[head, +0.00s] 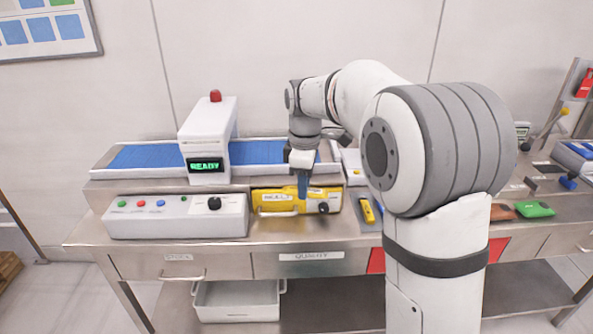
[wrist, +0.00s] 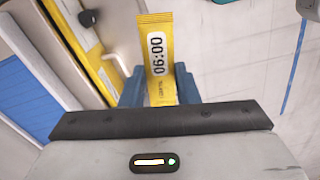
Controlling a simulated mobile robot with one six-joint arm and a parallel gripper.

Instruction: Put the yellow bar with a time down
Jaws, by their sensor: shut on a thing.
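A yellow bar (wrist: 155,35) with a white label reading "06:00" stands out between the blue fingers of my gripper (wrist: 160,88) in the wrist view. The gripper is shut on it. In the head view my gripper (head: 303,188) points down in front of the yellow box (head: 275,201) behind the worktop's front edge. The bar is hidden or too small to tell in the head view.
A conveyor with blue belt (head: 258,151) runs behind, with a white scanner housing (head: 207,142) showing "READY". A control box (head: 178,216) with buttons stands at left. A yellow tool (head: 367,210) lies right of the yellow box. A grey bin (head: 236,302) sits below.

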